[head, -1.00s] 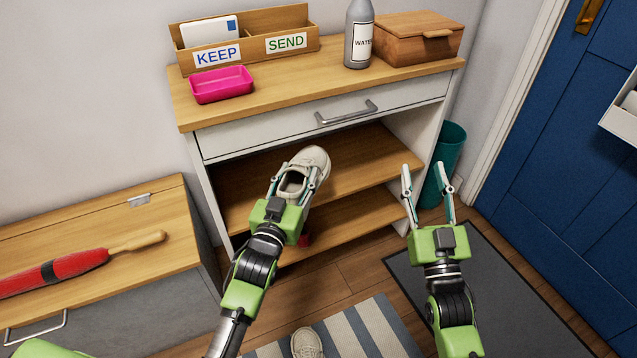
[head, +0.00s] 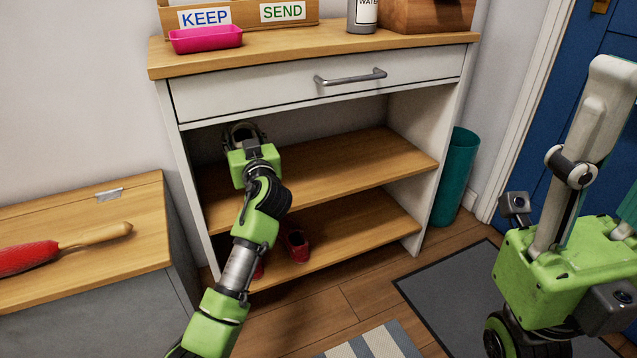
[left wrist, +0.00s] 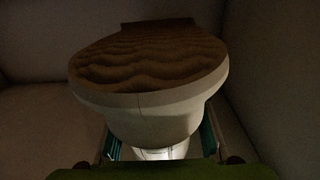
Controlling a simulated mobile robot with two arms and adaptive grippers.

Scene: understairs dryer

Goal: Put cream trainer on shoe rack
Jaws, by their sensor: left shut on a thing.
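The cream trainer (head: 243,127) is mostly hidden behind my left gripper (head: 243,142) in the head view; only its rim and dark opening show. My left gripper is shut on it, inside the upper compartment of the shoe rack (head: 345,165), toward the left side. In the left wrist view the trainer (left wrist: 145,100) shows its brown wavy-treaded sole and pale side between the fingers. I cannot tell whether it touches the shelf. My right gripper (head: 612,150) is large and close at the right edge, with its fingers apart and empty; one finger is partly cut off.
Red shoes (head: 295,243) stand on the lower shelf. The upper shelf is bare at its middle and right. A closed drawer (head: 330,85) is above. A teal bin (head: 456,178) stands right of the rack, and a wooden-topped bench (head: 90,220) stands left.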

